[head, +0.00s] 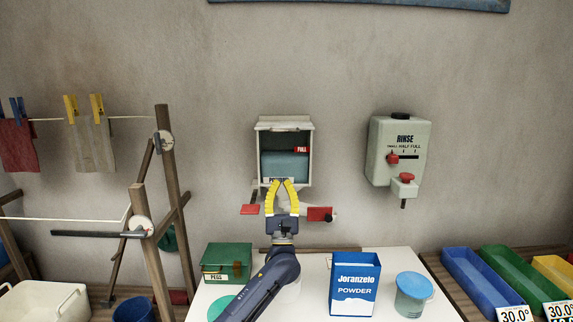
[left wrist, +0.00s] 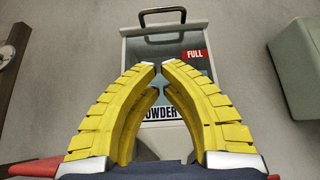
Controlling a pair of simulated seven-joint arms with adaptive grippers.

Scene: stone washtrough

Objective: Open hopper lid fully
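The hopper (head: 308,150) is a pale box on the wall with a window of blue-grey contents and a red FULL label. Its lid (head: 284,124) is the pale slab along its top; I cannot tell how far it stands open. In the left wrist view a dark handle (left wrist: 163,12) shows at the hopper's top edge, beyond the fingertips. My left gripper (head: 282,181) has yellow fingers in front of the hopper's lower part. In the left wrist view its fingertips (left wrist: 158,65) nearly meet, with nothing between them. The fingers partly hide the POWDER label. My right gripper is not in view.
Red paddles (head: 320,214) flank the gripper below the hopper. A RINSE dispenser (head: 398,150) hangs to the right. Below are a green PEGS box (head: 228,262), a blue powder carton (head: 354,285) and a blue-lidded jar (head: 414,295). A wooden drying rack (head: 172,210) stands left.

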